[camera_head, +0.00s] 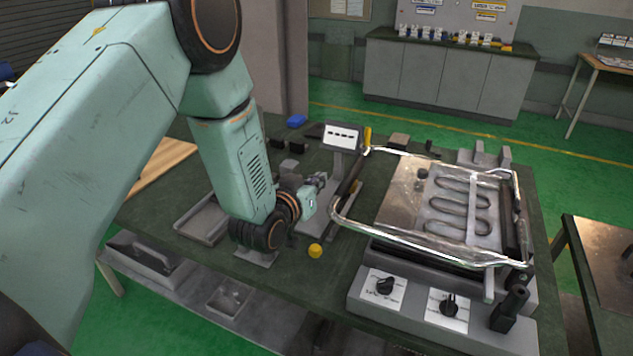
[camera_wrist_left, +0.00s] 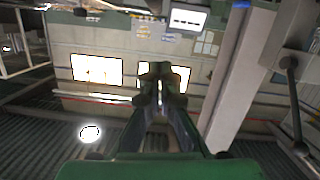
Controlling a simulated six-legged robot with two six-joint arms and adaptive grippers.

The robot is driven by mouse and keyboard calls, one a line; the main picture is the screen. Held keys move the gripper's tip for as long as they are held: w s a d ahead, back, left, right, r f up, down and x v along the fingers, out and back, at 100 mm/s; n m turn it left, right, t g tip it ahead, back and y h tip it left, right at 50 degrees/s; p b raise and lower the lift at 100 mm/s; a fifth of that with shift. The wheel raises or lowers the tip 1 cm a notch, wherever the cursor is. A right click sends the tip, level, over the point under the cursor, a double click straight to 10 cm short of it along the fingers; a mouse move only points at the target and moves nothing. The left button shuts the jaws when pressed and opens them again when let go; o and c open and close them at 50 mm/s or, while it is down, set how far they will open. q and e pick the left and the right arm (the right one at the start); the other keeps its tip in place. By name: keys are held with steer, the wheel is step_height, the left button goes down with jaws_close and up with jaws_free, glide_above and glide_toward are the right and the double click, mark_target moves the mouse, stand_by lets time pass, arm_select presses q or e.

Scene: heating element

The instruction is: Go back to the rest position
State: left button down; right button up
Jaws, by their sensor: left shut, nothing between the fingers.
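My left arm comes in from the left in the head view, reaching over the dark green workbench (camera_head: 300,285). My left gripper (camera_head: 319,182) is small there and sits left of the heating unit, close to a stand with a small display (camera_head: 342,137). In the left wrist view my left gripper (camera_wrist_left: 160,72) has its fingers together with nothing between them. That view looks toward walls and bright windows, with no task object between the fingers. The heating unit (camera_head: 395,195) shows a looped element (camera_head: 465,205) on a metal plate inside a shiny tubular frame. My right gripper is not in view.
The heating unit's front box carries two black knobs (camera_head: 385,285) (camera_head: 450,304). A yellow knob (camera_head: 315,251) is near my wrist. A grey tray (camera_head: 203,222) is at the bench's left. A blue object (camera_head: 297,120) lies at the back edge. Green floor is clear behind.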

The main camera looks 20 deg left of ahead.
arm_select(q)
steer(key=s+f+g+b, duration=0.7)
steer(key=s+f, duration=1.1)
steer(key=s, duration=0.3)
steer(key=s+f+g+y+b, duration=0.1)
steer(key=s+f+g+b, duration=0.6)
steer(key=s+f, duration=1.2)
steer(key=shift+s+d+m+g, duration=0.35)
steer(key=shift+s+g, duration=0.35)
steer(key=shift+s, duration=0.4)
steer(key=shift+s, duration=0.1)
